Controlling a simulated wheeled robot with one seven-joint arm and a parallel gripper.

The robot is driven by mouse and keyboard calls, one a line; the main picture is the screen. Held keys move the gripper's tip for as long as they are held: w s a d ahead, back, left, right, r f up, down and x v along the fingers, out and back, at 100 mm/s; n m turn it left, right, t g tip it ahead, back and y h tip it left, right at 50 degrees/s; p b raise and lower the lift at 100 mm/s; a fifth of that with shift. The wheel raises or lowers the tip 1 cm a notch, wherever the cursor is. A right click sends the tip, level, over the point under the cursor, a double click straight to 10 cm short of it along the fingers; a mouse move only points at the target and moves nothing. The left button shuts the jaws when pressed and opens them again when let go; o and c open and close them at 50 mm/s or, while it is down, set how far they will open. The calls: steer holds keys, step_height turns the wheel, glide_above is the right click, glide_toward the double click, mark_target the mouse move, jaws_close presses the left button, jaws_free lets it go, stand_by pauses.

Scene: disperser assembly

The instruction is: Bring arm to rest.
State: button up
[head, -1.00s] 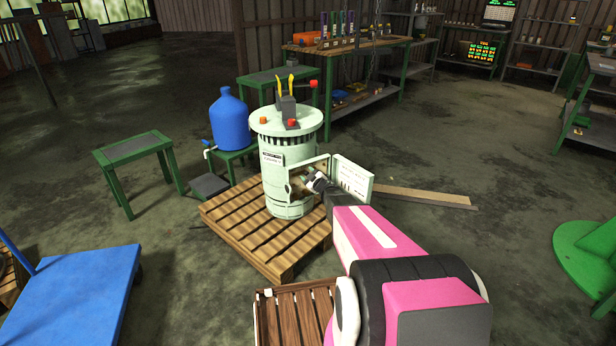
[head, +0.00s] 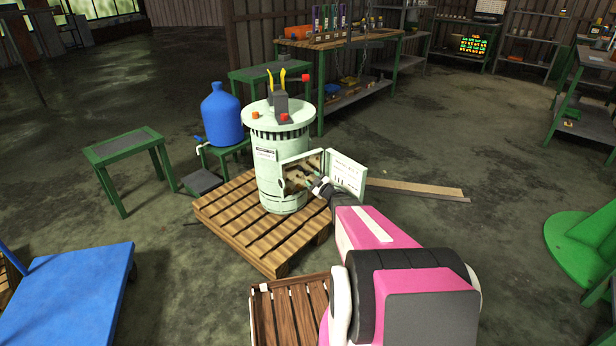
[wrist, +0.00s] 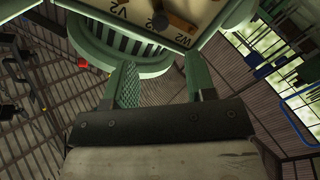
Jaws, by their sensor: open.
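The disperser (head: 283,190) is a pale green cylinder standing upright on a wooden pallet (head: 232,229). Its hinged door (head: 346,174) stands open to the right, and the opening in its side faces me. My arm reaches forward from the lower right. My gripper (head: 314,180) is open in front of the opening, between it and the door, and I see nothing held. In the wrist view my gripper's two green fingers (wrist: 161,80) are apart. A pale panel marked V2 and W2 (wrist: 178,14) is beyond them. The head view is too small to tell whether the fingers touch anything.
A blue jug (head: 221,116) and green tables (head: 124,148) stand to the left. A blue cart (head: 70,295) is at lower left. A slatted wooden crate (head: 290,312) lies close below my arm. A plank (head: 415,189) lies on the right, with clear floor around it.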

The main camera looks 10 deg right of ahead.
steer(key=shift+s+d, duration=0.1)
steer(key=shift+s, duration=0.2)
